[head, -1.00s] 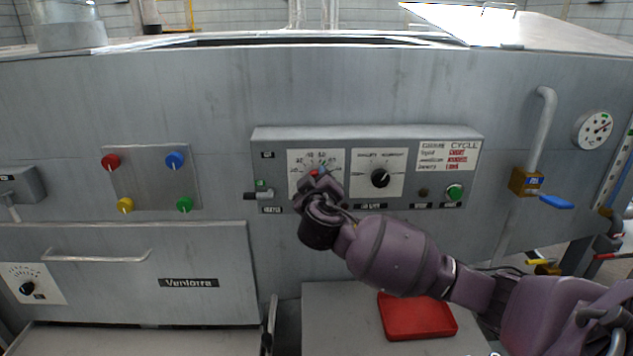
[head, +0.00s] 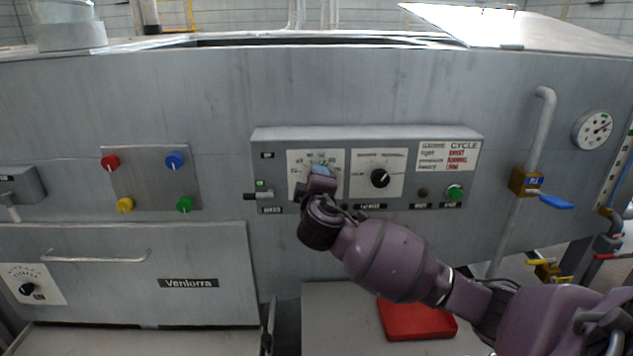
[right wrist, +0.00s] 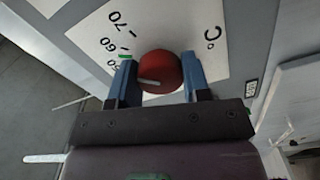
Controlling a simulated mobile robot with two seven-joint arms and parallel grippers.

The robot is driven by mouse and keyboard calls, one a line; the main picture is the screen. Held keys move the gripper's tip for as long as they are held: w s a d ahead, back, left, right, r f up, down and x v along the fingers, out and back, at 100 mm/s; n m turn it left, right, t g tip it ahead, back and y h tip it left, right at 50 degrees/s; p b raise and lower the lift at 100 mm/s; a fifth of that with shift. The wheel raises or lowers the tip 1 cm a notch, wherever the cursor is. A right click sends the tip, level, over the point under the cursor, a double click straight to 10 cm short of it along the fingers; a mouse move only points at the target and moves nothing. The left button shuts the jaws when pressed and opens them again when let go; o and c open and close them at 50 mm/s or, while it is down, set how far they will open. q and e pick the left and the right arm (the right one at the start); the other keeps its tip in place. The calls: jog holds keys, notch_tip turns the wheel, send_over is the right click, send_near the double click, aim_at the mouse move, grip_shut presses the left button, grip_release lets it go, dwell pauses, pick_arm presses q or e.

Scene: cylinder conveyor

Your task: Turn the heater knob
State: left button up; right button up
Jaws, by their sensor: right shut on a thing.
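The heater knob (right wrist: 160,72) is red with a pale pointer line and sits on a white dial plate (right wrist: 205,25) marked with 50, 60, 70 and °C. In the right wrist view my right gripper (right wrist: 157,78) has its two blue fingers on either side of the knob, shut on it. In the head view my right gripper (head: 320,175) is in front of the left dial (head: 298,158) of the control panel and hides the knob there. My left gripper is not in view.
A second dial with a black knob (head: 380,178) is just right of my gripper. A lever switch (head: 258,195) is close on the left, a green button (head: 454,192) to the right. A red tray (head: 415,318) lies below my arm.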

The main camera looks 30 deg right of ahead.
jog(key=shift+n, duration=1)
jog(key=o, duration=0.9)
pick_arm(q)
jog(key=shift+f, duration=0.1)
pick_arm(e)
jog(key=shift+s+a, duration=0.1)
pick_arm(q)
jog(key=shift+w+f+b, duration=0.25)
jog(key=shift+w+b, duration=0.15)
jog(key=shift+b, duration=0.5)
pick_arm(e)
jog(key=v, duration=1)
jog(key=shift+s+a, duration=0.1)
jog(key=shift+s, duration=0.2)
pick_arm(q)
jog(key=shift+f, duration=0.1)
